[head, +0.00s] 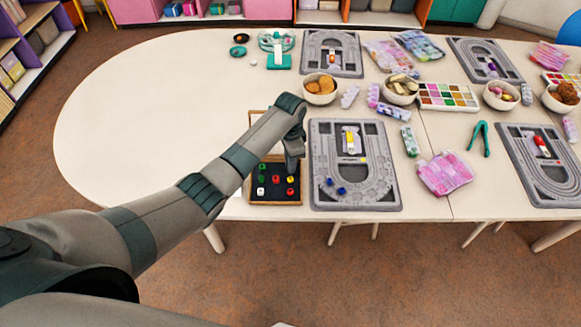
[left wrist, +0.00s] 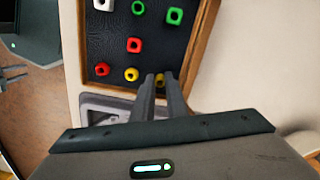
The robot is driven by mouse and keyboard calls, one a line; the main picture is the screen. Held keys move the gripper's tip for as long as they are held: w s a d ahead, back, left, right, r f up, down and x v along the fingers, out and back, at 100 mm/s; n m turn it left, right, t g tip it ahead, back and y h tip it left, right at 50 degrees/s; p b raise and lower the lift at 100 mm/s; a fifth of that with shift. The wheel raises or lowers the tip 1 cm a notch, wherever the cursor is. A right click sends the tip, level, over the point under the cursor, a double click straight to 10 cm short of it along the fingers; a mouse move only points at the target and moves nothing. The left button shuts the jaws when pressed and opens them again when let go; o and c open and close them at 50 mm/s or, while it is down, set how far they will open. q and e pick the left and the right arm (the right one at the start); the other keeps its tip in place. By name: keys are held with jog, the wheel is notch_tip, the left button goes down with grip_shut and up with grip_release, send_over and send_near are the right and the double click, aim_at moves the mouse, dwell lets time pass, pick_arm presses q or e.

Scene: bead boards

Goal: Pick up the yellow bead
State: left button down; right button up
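A dark bead tray with a wooden rim (head: 275,205) lies near the front edge of the table. In it are green, white, red and yellow beads. A yellow bead (head: 290,179) sits at its right side, just in front of my left gripper (head: 292,166). The left wrist view shows two yellow beads: one (left wrist: 131,74) stands clear beside the fingers, and the other (left wrist: 158,79) shows partly between the fingertips of my left gripper (left wrist: 160,82). The fingers are apart with a narrow gap, pointing down at the tray; contact is not clear. My right gripper is out of view.
A grey bead board (head: 390,190) with two blue beads stands right of the tray. Bowls, including one with orange pieces (head: 321,98), pink bags (head: 445,174) and more boards fill the right. The table's left part is clear.

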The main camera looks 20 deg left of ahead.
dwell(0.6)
pick_arm(q)
jog(key=shift+r, duration=0.55)
jog(key=r+b, duration=0.1)
jog(key=d+r, duration=0.1)
jog(key=r, duration=0.1)
jog(key=shift+r+b, duration=0.1)
jog(key=shift+b, duration=0.3)
jog(key=d+r+b, duration=0.3)
jog(key=d+r, duration=0.3)
jog(key=d, duration=0.4)
jog(key=shift+w+d+r, duration=0.25)
jog(key=shift+d+r, duration=0.1)
